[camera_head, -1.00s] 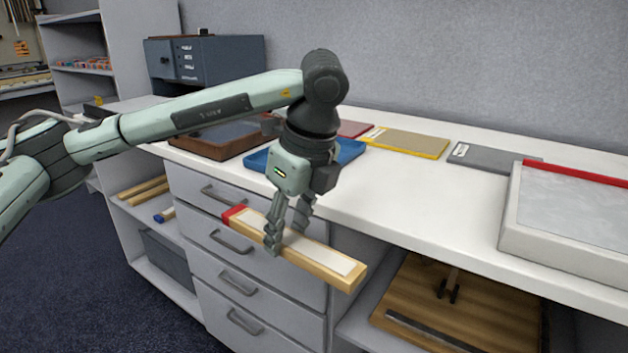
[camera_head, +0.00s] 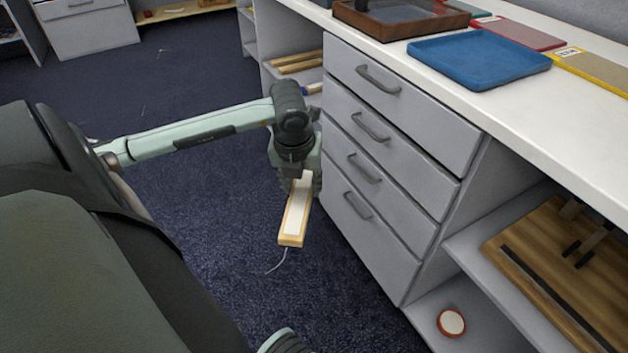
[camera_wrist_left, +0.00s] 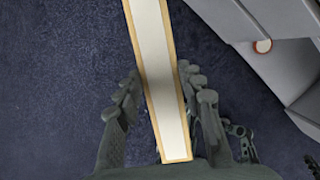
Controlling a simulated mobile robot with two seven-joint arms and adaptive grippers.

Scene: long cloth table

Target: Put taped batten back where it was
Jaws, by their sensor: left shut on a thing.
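The taped batten (camera_head: 296,212) is a pale wooden strip with a white face. My left gripper (camera_head: 300,178) is shut on it and holds it in front of the drawer unit, over the dark blue carpet. Its near end points down towards the bottom of the head view; the red end seen earlier is hidden. In the left wrist view the batten (camera_wrist_left: 158,70) runs lengthwise between the fingers of my left gripper (camera_wrist_left: 160,95).
Wooden battens (camera_head: 300,62) lie on an open shelf left of the drawers (camera_head: 390,120). A blue tray (camera_head: 480,58) and a brown tray (camera_head: 400,14) stand on the white worktop. A round orange-rimmed thing (camera_head: 451,322) sits on the low right shelf. Carpet left of the drawers is clear.

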